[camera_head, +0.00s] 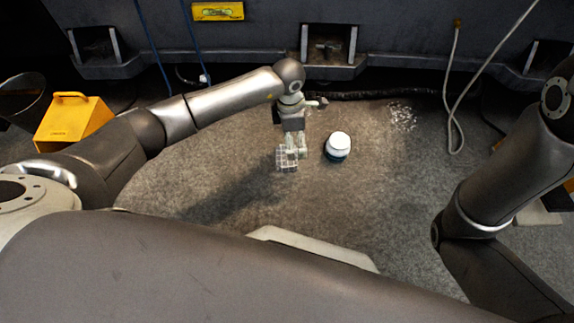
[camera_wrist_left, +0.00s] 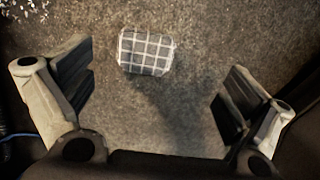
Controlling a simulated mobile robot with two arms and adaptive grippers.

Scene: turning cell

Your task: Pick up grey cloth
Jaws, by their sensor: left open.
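The grey cloth (camera_wrist_left: 146,52) is a small folded piece with a white check pattern, lying on the speckled grey floor. In the head view the cloth (camera_head: 287,160) is partly covered by my left gripper (camera_head: 292,147). In the left wrist view my left gripper (camera_wrist_left: 152,98) has its two fingers wide apart with nothing between them. The cloth lies beyond the fingertips there, nearer the left finger, and appears apart from both. My right arm shows at the right of the head view, but its gripper is out of sight.
A white-topped jar with a dark lower part (camera_head: 338,147) stands just right of the cloth. A yellow box (camera_head: 73,122) is at the left. Floor in front of the cloth is clear.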

